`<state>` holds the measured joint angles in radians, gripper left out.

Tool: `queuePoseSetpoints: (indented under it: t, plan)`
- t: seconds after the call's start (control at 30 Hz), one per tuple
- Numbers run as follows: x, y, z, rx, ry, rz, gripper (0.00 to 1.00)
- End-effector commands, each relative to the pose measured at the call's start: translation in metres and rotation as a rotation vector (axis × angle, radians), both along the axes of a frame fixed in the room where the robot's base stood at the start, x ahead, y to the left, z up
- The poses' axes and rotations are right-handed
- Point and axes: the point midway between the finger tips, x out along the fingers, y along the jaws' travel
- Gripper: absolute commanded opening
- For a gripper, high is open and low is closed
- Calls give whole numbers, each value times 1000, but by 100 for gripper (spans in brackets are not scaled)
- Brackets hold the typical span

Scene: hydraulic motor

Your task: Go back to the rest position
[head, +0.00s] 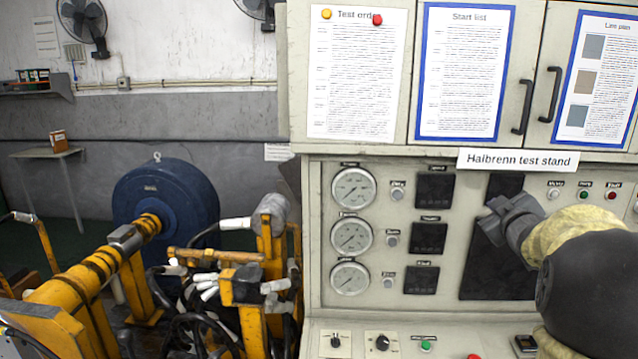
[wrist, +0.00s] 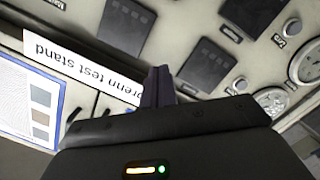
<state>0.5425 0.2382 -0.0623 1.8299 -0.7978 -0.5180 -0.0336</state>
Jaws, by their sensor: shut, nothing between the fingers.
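My gripper (head: 497,207) is at the right in the head view, in front of the dark panel of the test stand (head: 318,240). Its fingers point left, and I see nothing held in them. In the wrist view, the gripper's fingers (wrist: 157,87) are together and point toward the stand's face. The "Halbrenn test stand" sign (head: 518,160) is just above the gripper in the head view. I cannot tell the exact gap between the fingertips and the panel.
Gauges (head: 351,236) and buttons fill the stand's face. A lower console (head: 450,343) juts out below. Cupboard doors with handles (head: 522,107) are above. Yellow machinery (head: 90,270) with hoses and a blue motor (head: 178,195) stand at the left.

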Motion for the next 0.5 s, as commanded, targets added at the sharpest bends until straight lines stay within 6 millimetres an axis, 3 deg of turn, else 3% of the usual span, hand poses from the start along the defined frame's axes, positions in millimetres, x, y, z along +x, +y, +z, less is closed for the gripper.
queuePoseSetpoints:
  t: [0.03,0.27,0.5]
  plan:
    - [-2,24,-25,74,52,-15,0]
    - [-41,111,-129,355,329,-114,0]
    - [-120,196,-219,553,651,-197,0]
